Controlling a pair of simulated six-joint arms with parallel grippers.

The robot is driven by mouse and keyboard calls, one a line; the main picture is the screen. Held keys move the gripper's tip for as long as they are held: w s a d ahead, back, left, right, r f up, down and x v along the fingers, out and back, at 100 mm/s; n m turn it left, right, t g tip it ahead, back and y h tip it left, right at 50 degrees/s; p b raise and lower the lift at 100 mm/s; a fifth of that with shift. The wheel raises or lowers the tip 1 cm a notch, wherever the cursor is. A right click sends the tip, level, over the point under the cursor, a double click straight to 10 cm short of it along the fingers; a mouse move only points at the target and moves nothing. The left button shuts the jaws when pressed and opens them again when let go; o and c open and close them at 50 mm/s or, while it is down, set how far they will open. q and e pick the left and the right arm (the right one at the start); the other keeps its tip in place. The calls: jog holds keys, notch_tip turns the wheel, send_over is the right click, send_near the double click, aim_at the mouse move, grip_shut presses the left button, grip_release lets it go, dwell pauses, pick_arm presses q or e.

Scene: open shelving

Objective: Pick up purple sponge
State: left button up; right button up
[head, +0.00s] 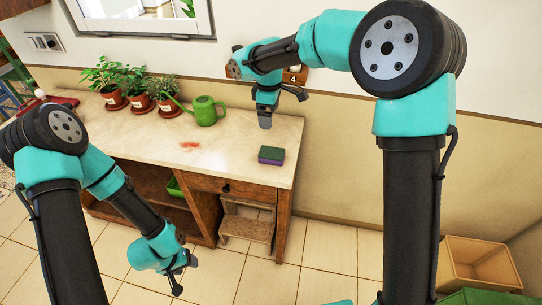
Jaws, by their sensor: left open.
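The purple sponge (271,160) lies flat on the pale top of the wooden cabinet (235,140), close to its right end. It is purple below with a darker green layer on top. My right gripper (266,112) hangs above the cabinet top, behind the sponge and apart from it. Its fingertips point down, and I cannot tell how far they are parted. My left gripper (182,274) is low in front of the cabinet, over the tiled floor, well away from the sponge. It is open and empty.
A green watering can (206,111) and several potted plants (138,88) stand along the back left of the cabinet top. A reddish stain (190,145) marks the surface left of the sponge. A wooden step stool (246,225) stands beneath. A box (475,262) is at lower right.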

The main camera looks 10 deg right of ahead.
send_near(270, 152)
notch_tip(270, 152, down, 5)
jog(key=shift+w+a+f, duration=0.1)
jog(key=shift+w+f, duration=0.05)
dwell(0.4)
jog(key=shift+f, duration=2.6)
jog(key=c, duration=1)
